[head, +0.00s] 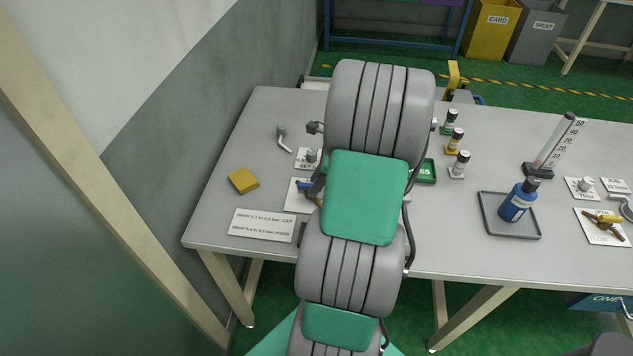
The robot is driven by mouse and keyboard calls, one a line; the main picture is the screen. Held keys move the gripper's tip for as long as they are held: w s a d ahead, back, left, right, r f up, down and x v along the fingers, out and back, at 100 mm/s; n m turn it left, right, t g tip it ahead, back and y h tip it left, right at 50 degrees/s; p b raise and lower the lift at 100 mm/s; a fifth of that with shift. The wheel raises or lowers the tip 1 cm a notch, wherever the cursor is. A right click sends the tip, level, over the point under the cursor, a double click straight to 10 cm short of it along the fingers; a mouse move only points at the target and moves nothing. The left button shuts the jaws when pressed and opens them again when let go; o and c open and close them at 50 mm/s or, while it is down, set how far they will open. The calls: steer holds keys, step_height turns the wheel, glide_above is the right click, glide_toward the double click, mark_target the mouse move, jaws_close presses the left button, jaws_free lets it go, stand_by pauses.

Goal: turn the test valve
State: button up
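My grey segmented arm with green pads reaches across the left half of the table (455,240) and covers much of it. My gripper is not visible; it is hidden behind the arm. I cannot pick out the test valve for certain. A small dark fitting (315,128) pokes out at the arm's left edge. A grey bent lever-like piece (283,138) stands to its left. A grey knob (311,155) sits on a white card marked "SET", partly hidden. A tool with blue and brown parts (311,190) lies on another white card, also partly covered.
A yellow block (243,180) and a printed sign (262,225) are at the left. Right of the arm are a green tray (427,172), several small bottles (453,140), a grey tray (510,232) holding a blue bottle (517,202), and a graduated column (553,145).

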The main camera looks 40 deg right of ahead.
steer(key=shift+c, duration=0.2)
jaws_close()
